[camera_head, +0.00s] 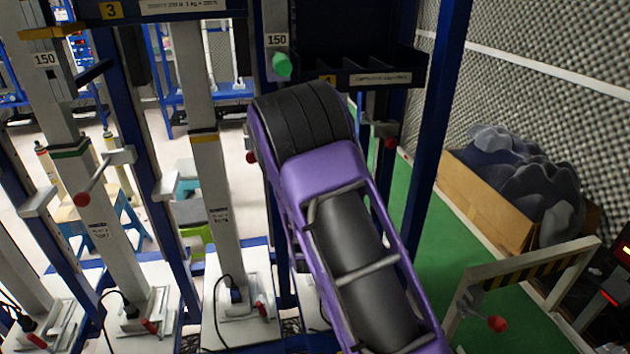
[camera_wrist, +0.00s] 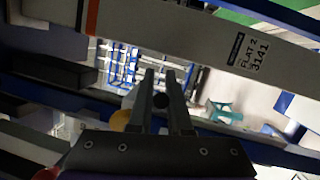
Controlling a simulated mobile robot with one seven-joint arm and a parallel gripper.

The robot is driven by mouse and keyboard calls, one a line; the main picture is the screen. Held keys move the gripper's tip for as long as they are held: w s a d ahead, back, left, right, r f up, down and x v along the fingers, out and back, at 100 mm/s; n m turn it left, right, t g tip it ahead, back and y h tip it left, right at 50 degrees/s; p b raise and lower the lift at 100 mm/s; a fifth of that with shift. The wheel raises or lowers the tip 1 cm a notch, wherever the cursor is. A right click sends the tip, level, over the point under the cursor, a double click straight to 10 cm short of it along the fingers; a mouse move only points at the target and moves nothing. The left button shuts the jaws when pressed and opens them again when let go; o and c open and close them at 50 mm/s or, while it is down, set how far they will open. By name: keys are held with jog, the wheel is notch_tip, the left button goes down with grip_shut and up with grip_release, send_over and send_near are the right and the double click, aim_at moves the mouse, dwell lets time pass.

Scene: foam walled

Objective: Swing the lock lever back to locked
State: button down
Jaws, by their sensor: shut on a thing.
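My gripper (camera_wrist: 161,76) shows in the wrist view, its two dark fingers close together on a small dark round knob (camera_wrist: 161,101). I cannot tell whether this knob belongs to the lock lever. In the head view my purple arm hides the gripper. A lever with a red knob (camera_head: 81,199) juts from a grey post at left. Other red knobs show just left of my arm (camera_head: 251,157) and right of it (camera_head: 390,143). Which one is the task's lever is not clear. A grey post labelled "FLAT 2 3141" (camera_wrist: 225,42) crosses the upper wrist view.
Grey posts (camera_head: 205,140) and blue uprights (camera_head: 430,130) crowd around my arm. A striped barrier (camera_head: 530,275) with a red knob stands at lower right. A cardboard box (camera_head: 490,190) of grey foam sits by the wall. Green floor (camera_head: 440,260) is open between.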

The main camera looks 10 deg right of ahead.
jog(key=c, duration=0.8)
grip_release()
jog(key=shift+c, duration=0.2)
jog(key=v, duration=1.7)
jog(key=shift+s, duration=0.2)
